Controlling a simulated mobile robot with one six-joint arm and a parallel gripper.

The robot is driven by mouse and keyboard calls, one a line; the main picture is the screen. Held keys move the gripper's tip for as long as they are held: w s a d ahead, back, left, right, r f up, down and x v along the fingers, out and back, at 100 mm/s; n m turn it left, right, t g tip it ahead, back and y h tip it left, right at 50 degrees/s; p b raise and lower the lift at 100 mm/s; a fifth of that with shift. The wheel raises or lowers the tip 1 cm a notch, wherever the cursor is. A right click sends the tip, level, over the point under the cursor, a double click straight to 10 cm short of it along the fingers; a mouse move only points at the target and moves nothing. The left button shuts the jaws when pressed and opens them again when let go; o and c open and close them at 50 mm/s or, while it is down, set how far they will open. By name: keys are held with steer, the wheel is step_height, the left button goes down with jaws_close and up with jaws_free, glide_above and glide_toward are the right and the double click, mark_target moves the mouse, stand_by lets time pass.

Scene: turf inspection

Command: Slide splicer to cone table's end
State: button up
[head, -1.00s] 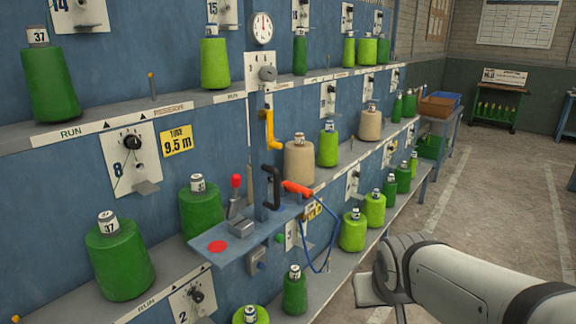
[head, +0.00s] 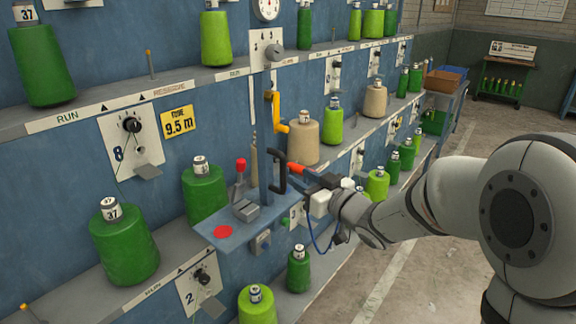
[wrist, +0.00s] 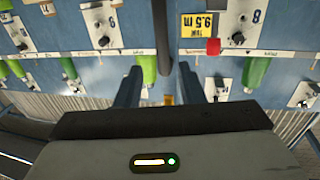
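The blue splicer carriage (head: 262,222) stands out from the machine front. It carries a grey block with a red-knobbed lever (head: 240,180), a red disc and an upright black handle (head: 279,172). A small orange-red part (head: 298,169) with a blue hose (head: 318,242) is just right of the handle. My gripper (head: 308,187) is close to the right of the handle, its tips partly hidden. In the wrist view, my gripper's fingers (wrist: 160,72) are spread apart. A dark upright bar (wrist: 163,38) shows beyond and between them. I cannot tell whether they touch anything.
Shelves of the blue machine hold several green and beige cones, such as a beige cone (head: 304,143) behind the handle and a green cone (head: 257,306) below. A yellow crank (head: 276,112) projects above. Crates (head: 440,80) stand at the far end. The floor aisle (head: 400,285) at right is open.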

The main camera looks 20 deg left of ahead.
mark_target(285, 168)
steer(key=p+x, duration=0.1)
steer(key=x, duration=0.6)
steer(key=shift+a, duration=0.4)
jaws_close()
